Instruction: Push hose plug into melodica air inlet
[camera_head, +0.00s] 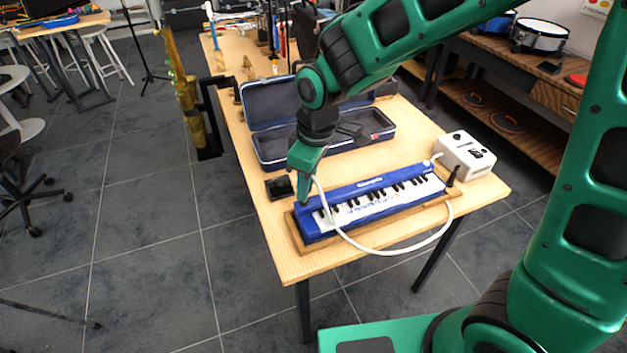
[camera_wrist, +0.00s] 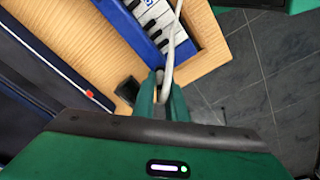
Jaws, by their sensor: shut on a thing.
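The blue melodica (camera_head: 372,199) with black and white keys lies in a wooden tray (camera_head: 408,216) on the table. It also shows at the top of the wrist view (camera_wrist: 150,22). A white hose (camera_head: 385,251) loops from the white box over the table's front edge and up to my gripper. My gripper (camera_head: 303,200) is shut on the hose end at the melodica's left end. In the wrist view the hose (camera_wrist: 169,62) runs up from between my fingertips (camera_wrist: 163,90). The plug and the air inlet are hidden by the fingers, so I cannot tell whether they touch.
A white box (camera_head: 465,154) stands at the melodica's right end, near a dark upright peg (camera_head: 452,176). An open blue-lined case (camera_head: 273,147) lies behind. A small black box (camera_head: 279,187) sits left of my gripper. The table's front edge is close.

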